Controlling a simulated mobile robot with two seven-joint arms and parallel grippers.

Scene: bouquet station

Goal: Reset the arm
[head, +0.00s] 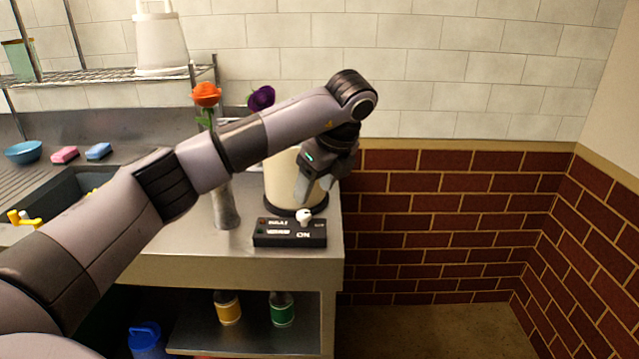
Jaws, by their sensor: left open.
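My left arm reaches in from the lower left across the counter. Its left gripper (314,190) points down, open and with nothing seen between its fingers, in front of a cream cylinder with a dark base (279,181). I cannot tell whether the fingers touch the knob. An orange flower (206,94) and a purple flower (261,98) stand behind the arm; a grey vase (226,208) shows below it, partly hidden. My right gripper is not in view.
The metal counter (190,262) ends just right of the switch box. Open floor lies right, before a brick wall (440,225).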

